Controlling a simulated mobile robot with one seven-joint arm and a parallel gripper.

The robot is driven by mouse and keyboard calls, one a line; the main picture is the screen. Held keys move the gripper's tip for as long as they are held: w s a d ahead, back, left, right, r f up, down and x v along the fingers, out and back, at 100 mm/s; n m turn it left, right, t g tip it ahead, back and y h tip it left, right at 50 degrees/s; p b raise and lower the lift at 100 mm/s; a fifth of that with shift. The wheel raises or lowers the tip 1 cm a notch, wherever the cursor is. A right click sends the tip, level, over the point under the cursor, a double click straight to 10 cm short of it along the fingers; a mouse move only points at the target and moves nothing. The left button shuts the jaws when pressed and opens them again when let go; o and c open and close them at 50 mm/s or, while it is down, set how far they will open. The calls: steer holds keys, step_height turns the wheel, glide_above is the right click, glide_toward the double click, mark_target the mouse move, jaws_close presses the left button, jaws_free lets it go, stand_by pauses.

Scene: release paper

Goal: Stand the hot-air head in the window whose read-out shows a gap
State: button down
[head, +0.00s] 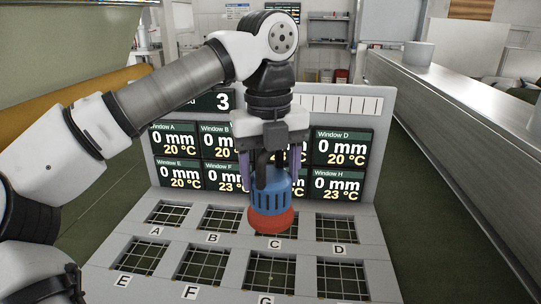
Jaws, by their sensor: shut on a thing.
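The hot-air head (271,203), a blue slotted body with a black top and a red base, hangs upright in my gripper (270,172), which is shut on it. It is in front of or over window C and hides most of it; its height above the panel is unclear. Windows A (167,213), B (221,219) and D (337,228) share the back row. Windows E (140,255), F (205,264), G (270,272) and one below D (341,279) form the front row. Read-outs A, B, D, E, F and H show 0 mm; read-outs C and G are mostly hidden by my gripper and the head.
The read-out board (382,115) stands upright behind the windows, with a 3 on its upper display (223,101). A long grey counter (455,100) with a white cup (418,54) runs along the right. My arm crosses the upper left.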

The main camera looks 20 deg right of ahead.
step_height(320, 180, down, 15)
steer(key=p, duration=0.1)
stand_by(0.5)
steer(key=shift+f, duration=0.1)
steer(key=shift+c, duration=1.8)
jaws_free()
step_height(320, 180, up, 12)
steer(key=shift+a+r+b, duration=0.1)
steer(key=shift+r+b, duration=0.05)
steer(key=shift+b, duration=0.25)
